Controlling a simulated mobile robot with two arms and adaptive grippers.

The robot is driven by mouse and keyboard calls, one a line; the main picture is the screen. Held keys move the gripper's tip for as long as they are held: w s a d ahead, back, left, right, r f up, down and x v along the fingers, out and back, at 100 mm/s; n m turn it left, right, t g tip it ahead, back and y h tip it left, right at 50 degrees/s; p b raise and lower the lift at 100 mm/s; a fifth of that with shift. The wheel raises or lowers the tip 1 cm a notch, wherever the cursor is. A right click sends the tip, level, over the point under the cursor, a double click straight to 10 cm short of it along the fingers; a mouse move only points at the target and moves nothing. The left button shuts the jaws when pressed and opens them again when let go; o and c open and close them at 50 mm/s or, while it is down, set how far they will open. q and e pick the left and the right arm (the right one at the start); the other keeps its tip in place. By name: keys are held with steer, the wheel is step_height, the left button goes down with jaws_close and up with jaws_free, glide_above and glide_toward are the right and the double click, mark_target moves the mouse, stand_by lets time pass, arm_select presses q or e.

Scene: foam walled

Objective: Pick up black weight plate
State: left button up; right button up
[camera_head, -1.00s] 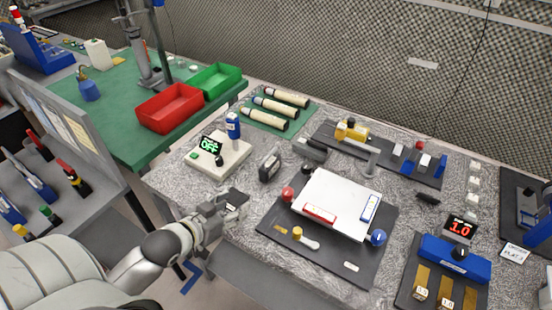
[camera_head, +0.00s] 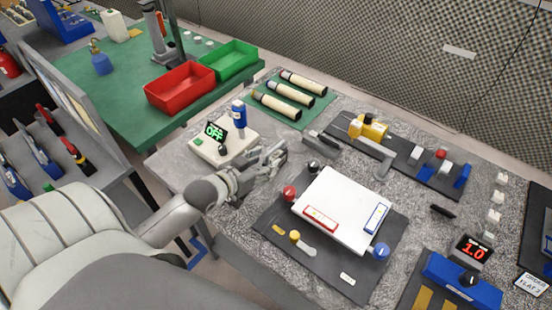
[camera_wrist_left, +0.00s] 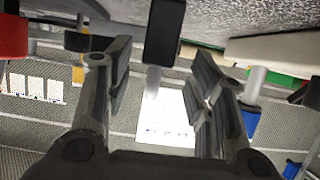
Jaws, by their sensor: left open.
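My left gripper (camera_head: 274,158) is open over the left part of the grey speckled worktop, beside the white box with the green display. In the left wrist view its two fingers (camera_wrist_left: 160,90) stand apart. A black upright block (camera_wrist_left: 165,32), perhaps the black weight plate, shows between and beyond the fingertips there. I see no contact with it. In the head view the gripper covers the spot where a small dark block stood, so I cannot make it out there. My right gripper is not in view.
A white box with an OFF display (camera_head: 222,140) and blue cylinder stands left of the gripper. A white panel with red and blue handles (camera_head: 340,208) lies to the right on a dark mat. Red (camera_head: 180,88) and green bins (camera_head: 230,60) stand on the green table behind.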

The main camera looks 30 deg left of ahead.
mark_target(277, 154)
arm_select(q)
steer(key=shift+w+d+r+p, duration=0.15)
steer(key=shift+w+p, duration=0.3)
steer(key=shift+w, duration=0.5)
steer(key=x, duration=0.3)
steer(key=shift+d, duration=0.15)
steer(key=shift+w+p, duration=0.15)
steer(key=shift+p, duration=0.15)
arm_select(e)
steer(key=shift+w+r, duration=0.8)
arm_select(q)
steer(key=shift+f, duration=0.2)
jaws_close()
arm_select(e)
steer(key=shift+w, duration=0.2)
arm_select(q)
steer(key=shift+w+r, duration=0.15)
steer(key=shift+r, duration=0.05)
